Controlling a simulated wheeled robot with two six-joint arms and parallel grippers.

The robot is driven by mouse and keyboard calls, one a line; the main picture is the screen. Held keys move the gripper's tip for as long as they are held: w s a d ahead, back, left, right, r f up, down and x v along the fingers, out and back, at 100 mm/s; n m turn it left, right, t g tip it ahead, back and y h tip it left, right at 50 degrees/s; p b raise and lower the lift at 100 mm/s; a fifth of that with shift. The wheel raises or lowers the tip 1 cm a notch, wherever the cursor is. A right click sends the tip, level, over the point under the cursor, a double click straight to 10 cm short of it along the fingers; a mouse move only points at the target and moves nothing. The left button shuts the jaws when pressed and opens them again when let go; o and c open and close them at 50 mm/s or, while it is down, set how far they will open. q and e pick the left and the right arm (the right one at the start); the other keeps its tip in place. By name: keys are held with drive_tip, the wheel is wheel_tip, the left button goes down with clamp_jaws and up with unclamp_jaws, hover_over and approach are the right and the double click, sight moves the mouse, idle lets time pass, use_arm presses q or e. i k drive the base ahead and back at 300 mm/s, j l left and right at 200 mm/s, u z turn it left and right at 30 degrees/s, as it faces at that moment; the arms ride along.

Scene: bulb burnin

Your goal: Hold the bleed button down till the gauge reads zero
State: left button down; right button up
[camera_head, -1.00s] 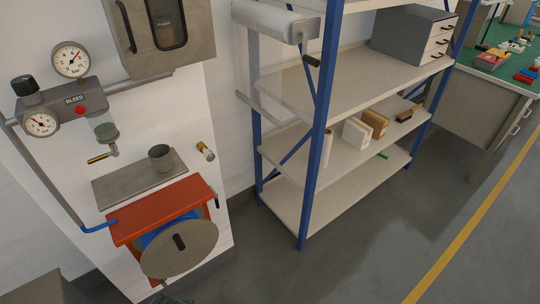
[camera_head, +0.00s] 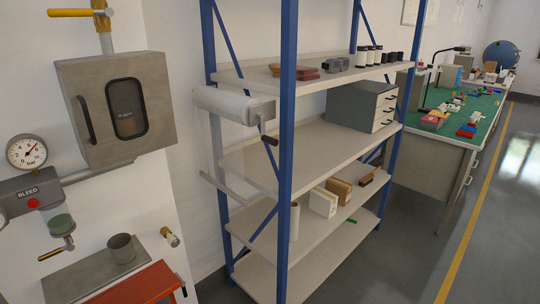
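The red bleed button (camera_head: 33,203) sits on the grey block labelled BLEED (camera_head: 25,190) on the white wall panel at the left edge. A round white gauge (camera_head: 27,152) stands above that block. Its needle points up and to the right, away from the low end of the scale; the exact reading is too small to tell. A second gauge (camera_head: 2,218) is mostly cut off at the left edge. Nothing touches the button. Neither of my grippers is in view.
A cup (camera_head: 121,248) stands on a grey shelf over a red bracket (camera_head: 150,284). A blue-framed shelf unit (camera_head: 288,130) fills the middle. A green-topped workbench (camera_head: 455,120) stands right, beside open floor.

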sight(33, 202)
drive_tip(key=u, duration=1.6)
